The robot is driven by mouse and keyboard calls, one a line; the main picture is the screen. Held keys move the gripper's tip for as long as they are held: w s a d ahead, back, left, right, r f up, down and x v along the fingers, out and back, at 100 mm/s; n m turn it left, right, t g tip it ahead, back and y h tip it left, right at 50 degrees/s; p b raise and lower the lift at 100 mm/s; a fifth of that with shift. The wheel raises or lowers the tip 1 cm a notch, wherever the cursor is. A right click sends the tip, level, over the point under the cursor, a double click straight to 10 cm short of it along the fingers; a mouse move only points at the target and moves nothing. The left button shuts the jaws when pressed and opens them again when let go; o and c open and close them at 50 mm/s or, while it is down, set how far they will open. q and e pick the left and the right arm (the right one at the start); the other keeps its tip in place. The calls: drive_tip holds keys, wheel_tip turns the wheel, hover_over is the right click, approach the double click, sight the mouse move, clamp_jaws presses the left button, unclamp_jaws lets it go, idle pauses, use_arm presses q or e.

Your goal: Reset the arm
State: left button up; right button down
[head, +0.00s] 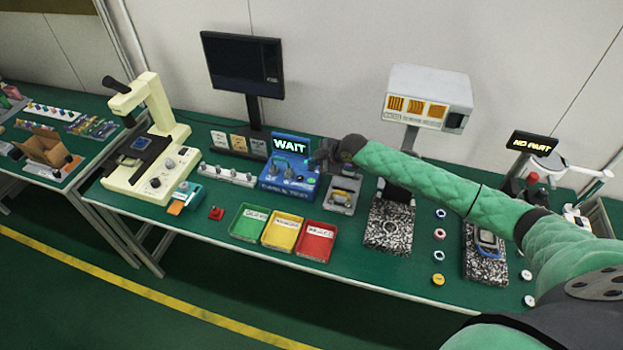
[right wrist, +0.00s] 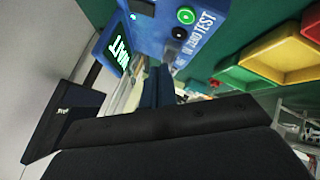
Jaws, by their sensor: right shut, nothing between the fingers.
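My right arm, in a green quilted sleeve, reaches in from the right in the head view. Its dark gripper (head: 318,160) is over the bench beside the blue tester (head: 290,178) with the lit "WAIT" sign (head: 290,145). The gripper is shut and empty, though its fingertips are small and dark here. In the right wrist view the dark fingers (right wrist: 160,88) point towards the blue tester (right wrist: 190,30), whose green button shows near the top. I cannot tell whether they touch it. My left gripper is in neither view.
Green, yellow and red trays (head: 249,224) stand along the front of the green bench (head: 370,273). A cream microscope (head: 150,140) is at left, a black monitor (head: 243,65) behind. Black-and-white speckled plates (head: 388,240) lie under my arm. A "NO PART" sign (head: 533,143) stands at right.

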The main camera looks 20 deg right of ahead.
idle(0.7)
